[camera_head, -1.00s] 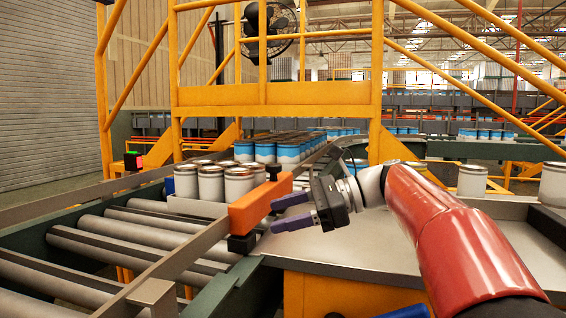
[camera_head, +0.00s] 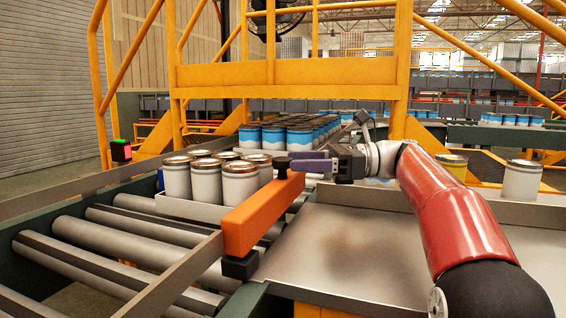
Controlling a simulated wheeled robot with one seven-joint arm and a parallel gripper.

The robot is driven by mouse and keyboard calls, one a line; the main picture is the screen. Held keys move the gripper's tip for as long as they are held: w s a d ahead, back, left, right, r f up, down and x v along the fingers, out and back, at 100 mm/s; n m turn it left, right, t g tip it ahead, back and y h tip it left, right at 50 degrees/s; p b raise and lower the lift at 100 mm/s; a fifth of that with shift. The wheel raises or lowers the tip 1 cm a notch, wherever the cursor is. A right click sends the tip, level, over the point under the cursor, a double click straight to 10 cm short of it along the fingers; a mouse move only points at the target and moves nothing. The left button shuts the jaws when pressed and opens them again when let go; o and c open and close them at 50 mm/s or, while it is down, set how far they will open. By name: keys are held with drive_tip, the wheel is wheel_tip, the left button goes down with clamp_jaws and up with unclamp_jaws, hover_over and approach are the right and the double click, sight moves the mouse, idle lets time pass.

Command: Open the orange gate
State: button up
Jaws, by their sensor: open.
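The orange gate (camera_head: 262,213) is a bar lying diagonally across the edge of the roller conveyor. It has a black knob (camera_head: 282,168) on its far end and a black block (camera_head: 240,265) under its near end. My gripper (camera_head: 297,162) has purple fingers and is at the gate's far end, just right of the knob. It is open, and its fingers point left toward the knob. I cannot tell whether they touch the knob or sit around it. Grey-white cans (camera_head: 240,182) stand in a tray on the conveyor behind the gate.
Bare rollers (camera_head: 120,240) lie left of the gate, with a metal side rail (camera_head: 180,275) along them. A flat metal table (camera_head: 380,245) is clear on the right. Blue-banded cans (camera_head: 300,138) stand behind. A yellow frame (camera_head: 290,75) rises over the conveyor.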

sight(283, 158)
drive_tip(key=shift+s+a, duration=0.1)
drive_tip(key=shift+a, duration=2)
drive_tip(key=shift+d, duration=0.1)
clamp_jaws()
